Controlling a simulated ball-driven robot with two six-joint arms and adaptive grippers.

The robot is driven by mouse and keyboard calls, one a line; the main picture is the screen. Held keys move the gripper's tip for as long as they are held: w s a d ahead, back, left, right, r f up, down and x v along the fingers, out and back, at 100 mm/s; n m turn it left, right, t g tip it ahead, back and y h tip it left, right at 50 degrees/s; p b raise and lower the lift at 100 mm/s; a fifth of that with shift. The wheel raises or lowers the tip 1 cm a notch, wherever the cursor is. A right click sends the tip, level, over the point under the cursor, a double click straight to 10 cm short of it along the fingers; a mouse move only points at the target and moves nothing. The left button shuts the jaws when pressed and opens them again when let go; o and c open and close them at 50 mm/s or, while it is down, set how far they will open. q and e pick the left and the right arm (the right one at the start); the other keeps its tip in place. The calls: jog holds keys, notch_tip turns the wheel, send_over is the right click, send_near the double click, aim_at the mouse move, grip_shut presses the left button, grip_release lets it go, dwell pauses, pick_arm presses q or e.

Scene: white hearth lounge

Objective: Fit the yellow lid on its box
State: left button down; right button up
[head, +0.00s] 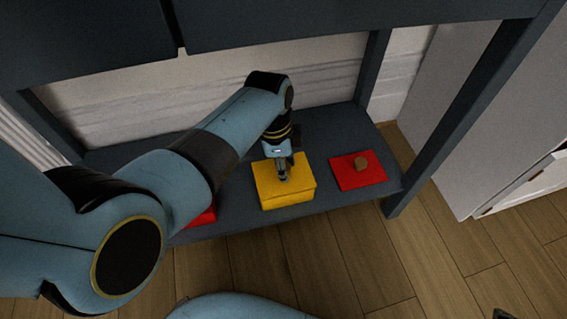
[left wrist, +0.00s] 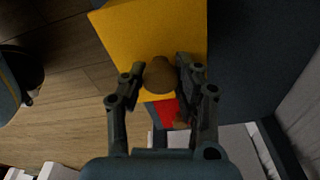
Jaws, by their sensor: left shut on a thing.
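The yellow lid (head: 282,176) lies over the yellow box (head: 290,200) on the dark shelf. Their edges look roughly lined up in the head view, but I cannot tell if the lid is fully seated. My left gripper (head: 283,176) points down at the lid's middle. In the left wrist view its fingers (left wrist: 160,82) are shut on the brown knob (left wrist: 160,74) of the yellow lid (left wrist: 135,35). The box's far side is hidden by the gripper. Dark parts at the head view's bottom right edge may be my right gripper (head: 488,295); its jaws are not clear.
A red lid (head: 345,179) with a brown knob (head: 361,162) is to the right on the shelf (head: 325,204). Another red object (head: 204,218) is mostly hidden behind my left arm. Shelf posts (head: 440,135) and the upper panel (head: 330,22) bound the space.

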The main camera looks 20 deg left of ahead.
pick_arm(q)
jog(key=shift+f, duration=0.5)
dwell(1.4)
jog(key=shift+c, duration=2.1)
grip_release()
